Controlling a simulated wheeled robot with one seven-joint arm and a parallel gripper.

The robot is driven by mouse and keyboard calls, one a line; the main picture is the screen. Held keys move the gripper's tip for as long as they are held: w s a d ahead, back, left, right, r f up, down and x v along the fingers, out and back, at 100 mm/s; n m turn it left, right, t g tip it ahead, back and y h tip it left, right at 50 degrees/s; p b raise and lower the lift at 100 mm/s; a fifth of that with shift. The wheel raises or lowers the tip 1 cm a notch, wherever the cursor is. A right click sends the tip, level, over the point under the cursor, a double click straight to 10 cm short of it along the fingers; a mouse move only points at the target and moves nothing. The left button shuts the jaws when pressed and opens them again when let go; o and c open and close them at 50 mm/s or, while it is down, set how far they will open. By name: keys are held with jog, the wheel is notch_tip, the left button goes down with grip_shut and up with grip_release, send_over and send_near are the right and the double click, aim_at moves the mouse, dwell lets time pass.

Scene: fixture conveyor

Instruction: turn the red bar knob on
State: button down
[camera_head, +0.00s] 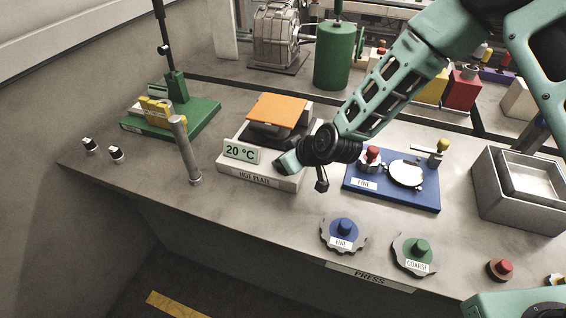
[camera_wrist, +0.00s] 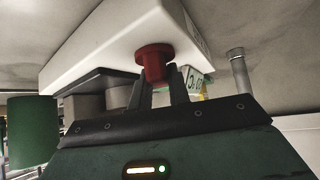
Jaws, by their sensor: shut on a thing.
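The red bar knob (camera_wrist: 154,54) sits on the side of the white hot plate (camera_wrist: 100,45) in the wrist view. My gripper (camera_wrist: 161,82) is shut on it, one dark finger on each side of the knob. In the head view my gripper (camera_head: 288,162) is at the front right of the hot plate (camera_head: 252,175), beside its "20 °C" display (camera_head: 241,152). The knob is hidden there behind my gripper and wrist. An orange plate (camera_head: 277,109) lies on top of the hot plate.
A grey post (camera_head: 185,150) stands left of the hot plate. A blue board (camera_head: 405,198) with a red knob (camera_head: 373,155) and white dish is to the right. Blue (camera_head: 342,230) and green (camera_head: 417,250) press knobs are in front. A metal bin (camera_head: 485,205) stands far right.

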jog(key=m+t+h, duration=0.1)
jog(key=m+h, duration=0.1)
jog(key=m, duration=0.1)
jog(key=shift+r+m+t, duration=0.1)
jog(key=shift+m+t, duration=0.3)
jog(key=m+h, duration=0.2)
jog(key=shift+r+m+t+p, duration=0.1)
jog(key=shift+m+t+p, duration=0.2)
jog(key=shift+t+p, duration=0.1)
jog(key=m+h+p, duration=0.2)
jog(key=shift+d+r+m, duration=0.1)
jog(key=shift+m, duration=0.3)
jog(key=shift+d+f+m+h+p, duration=0.1)
jog(key=shift+m+h+p, duration=0.7)
jog(key=shift+m, duration=0.1)
jog(key=shift+d+f+m+h+p, duration=0.1)
jog(key=shift+m+h+p, duration=0.7)
jog(key=shift+m, duration=0.1)
jog(key=shift+f, duration=0.1)
jog(key=c, duration=1.3)
grip_release()
